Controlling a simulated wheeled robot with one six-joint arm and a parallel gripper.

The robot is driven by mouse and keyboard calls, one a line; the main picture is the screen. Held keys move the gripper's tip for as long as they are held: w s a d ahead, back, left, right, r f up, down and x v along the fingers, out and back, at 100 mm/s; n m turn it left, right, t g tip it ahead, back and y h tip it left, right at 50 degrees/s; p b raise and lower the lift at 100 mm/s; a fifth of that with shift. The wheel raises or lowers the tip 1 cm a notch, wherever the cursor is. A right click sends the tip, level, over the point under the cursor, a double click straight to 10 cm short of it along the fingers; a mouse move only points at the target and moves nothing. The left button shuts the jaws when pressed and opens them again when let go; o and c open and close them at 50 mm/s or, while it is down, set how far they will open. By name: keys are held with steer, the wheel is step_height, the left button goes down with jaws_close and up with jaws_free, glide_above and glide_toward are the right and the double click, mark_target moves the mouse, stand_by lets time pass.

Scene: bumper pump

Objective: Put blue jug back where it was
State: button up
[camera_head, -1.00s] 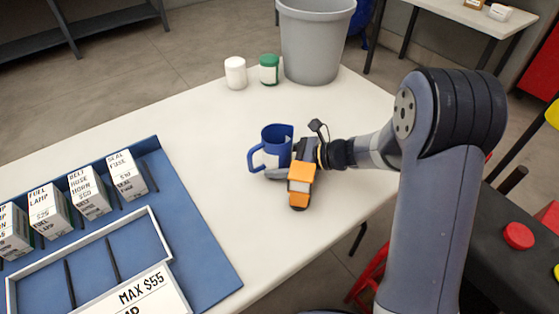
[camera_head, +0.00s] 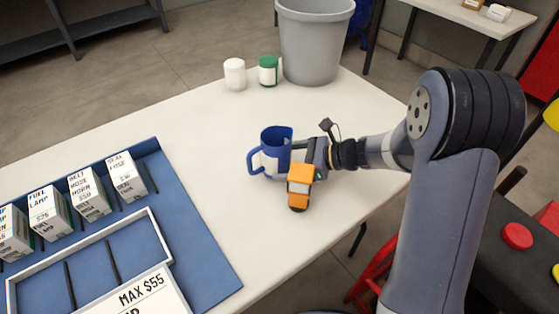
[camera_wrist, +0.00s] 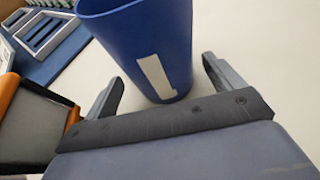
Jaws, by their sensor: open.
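The blue jug (camera_head: 272,149) stands upright on the white table, its handle toward the left in the head view. It fills the upper middle of the wrist view (camera_wrist: 155,45), where a white mark shows on its side. My gripper (camera_wrist: 162,85) is open, with one finger on each side of the jug's lower part and a visible gap at the right finger. In the head view my gripper (camera_head: 296,160) is right beside the jug, on its right side. Whether a finger touches the jug cannot be told.
A grey bin (camera_head: 314,45), a white jar (camera_head: 235,74) and a green jar (camera_head: 268,70) stand at the table's back. A blue board (camera_head: 205,255) with labelled boxes and a white-rimmed tray lies at left.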

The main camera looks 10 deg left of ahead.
steer(key=v, duration=0.9)
steer(key=shift+d+p, duration=0.1)
steer(key=shift+p, duration=0.3)
steer(key=shift+r, duration=0.1)
